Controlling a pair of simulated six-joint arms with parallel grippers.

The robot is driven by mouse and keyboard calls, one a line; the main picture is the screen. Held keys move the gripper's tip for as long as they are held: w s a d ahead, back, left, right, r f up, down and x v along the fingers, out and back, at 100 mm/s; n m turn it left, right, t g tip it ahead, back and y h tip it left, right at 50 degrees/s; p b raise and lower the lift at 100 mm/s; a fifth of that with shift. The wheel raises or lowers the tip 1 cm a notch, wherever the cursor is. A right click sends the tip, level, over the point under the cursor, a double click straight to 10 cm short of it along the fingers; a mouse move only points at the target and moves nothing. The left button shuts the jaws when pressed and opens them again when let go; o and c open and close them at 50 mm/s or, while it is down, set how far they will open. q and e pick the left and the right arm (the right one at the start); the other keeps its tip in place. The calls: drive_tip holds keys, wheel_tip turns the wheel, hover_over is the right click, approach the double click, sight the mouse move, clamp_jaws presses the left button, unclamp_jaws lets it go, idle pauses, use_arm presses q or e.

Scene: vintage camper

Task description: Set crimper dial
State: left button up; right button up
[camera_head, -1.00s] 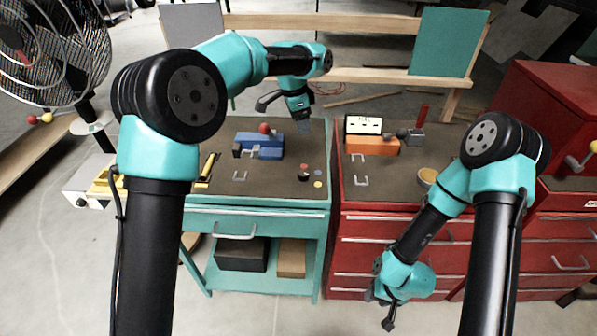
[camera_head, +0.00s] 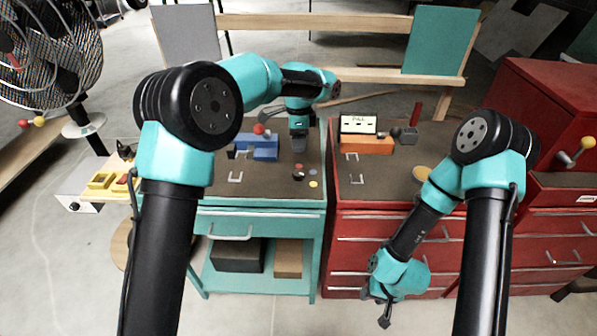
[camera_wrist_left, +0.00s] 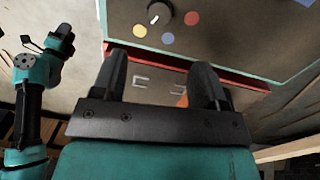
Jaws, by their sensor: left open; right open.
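The dial is a round black knob (camera_wrist_left: 158,13) with a white mark, at the top of the left wrist view. Red (camera_wrist_left: 192,18), blue (camera_wrist_left: 167,38) and yellow (camera_wrist_left: 139,31) dots lie beside it. In the head view the small dial (camera_head: 297,168) sits near the right side of the teal bench's top. My left gripper (camera_wrist_left: 160,62) is open and empty, its fingers pointing toward the bench and apart from the dial. In the head view my left gripper (camera_head: 299,143) is above the bench, behind the dial. My right gripper (camera_head: 383,305) is open and empty before the red cabinet.
A blue block (camera_head: 262,148) with a red ball knob stands left of the dial. A metal bracket (camera_head: 236,177) is on the bench. The red cabinet (camera_head: 400,190) alongside bears an orange block (camera_head: 367,145) and a yellow-topped round thing (camera_head: 423,174). A fan stands far left.

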sight(298, 172)
use_arm(q)
drive_tip(key=f, duration=1.2)
drive_tip(key=shift+s+f, duration=0.35)
drive_tip(key=c, duration=0.9)
